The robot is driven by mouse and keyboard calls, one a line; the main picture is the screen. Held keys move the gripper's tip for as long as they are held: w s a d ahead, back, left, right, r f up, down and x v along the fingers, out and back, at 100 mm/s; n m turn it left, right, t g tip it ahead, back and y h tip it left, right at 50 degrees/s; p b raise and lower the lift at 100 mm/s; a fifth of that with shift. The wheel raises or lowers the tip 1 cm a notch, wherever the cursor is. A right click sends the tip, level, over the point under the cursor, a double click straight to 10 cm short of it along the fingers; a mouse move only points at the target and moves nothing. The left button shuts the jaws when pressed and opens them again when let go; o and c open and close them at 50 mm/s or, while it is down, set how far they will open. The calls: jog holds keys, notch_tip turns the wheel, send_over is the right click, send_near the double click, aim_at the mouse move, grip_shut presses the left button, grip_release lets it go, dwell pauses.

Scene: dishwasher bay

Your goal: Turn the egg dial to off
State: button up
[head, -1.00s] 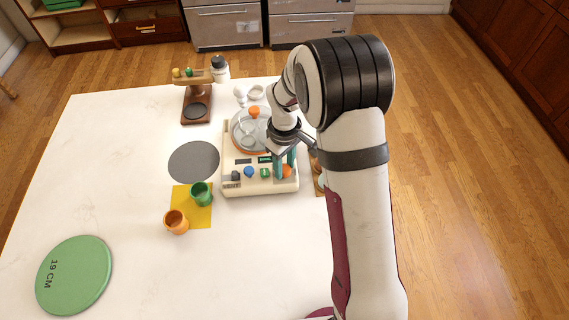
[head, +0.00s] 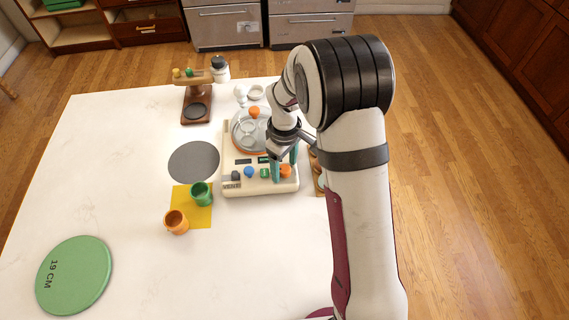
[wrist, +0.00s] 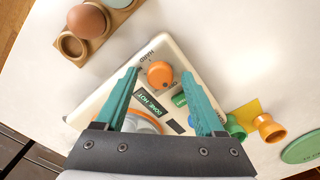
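The egg dial is an orange knob (head: 286,171) at the right of the front panel of a cream cooker (head: 262,188). In the wrist view the orange dial (wrist: 160,74) has a slot mark across its top and lettering, seemingly "HARD", on the panel beyond it. My gripper (head: 284,170) is over the panel's right part, pointing down. In the wrist view its teal fingers are open, one on each side of the dial, with gaps on both sides and nothing held. I cannot tell how low the fingertips are, or read the dial's setting.
A blue knob (head: 249,172), a dark knob (head: 236,175) and a green button (head: 265,173) share the panel. A clear lid with an orange handle (head: 254,112) is behind. Green (head: 201,195) and orange (head: 176,222) cups stand left; a wooden egg holder (wrist: 100,32) is close by.

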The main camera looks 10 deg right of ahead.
aim_at(285, 169)
notch_tip(285, 169, up, 16)
dwell(0.5)
jog(key=shift+f, duration=0.1)
jog(key=s+d+m+y, duration=0.1)
jog(key=s+d+m, duration=0.1)
jog(key=s+m, duration=1.2)
jog(key=s, duration=1.3)
jog(key=shift+s+r+m+y, duration=0.25)
jog(key=shift+s+m+y, duration=0.1)
jog(key=shift+m+y, duration=0.05)
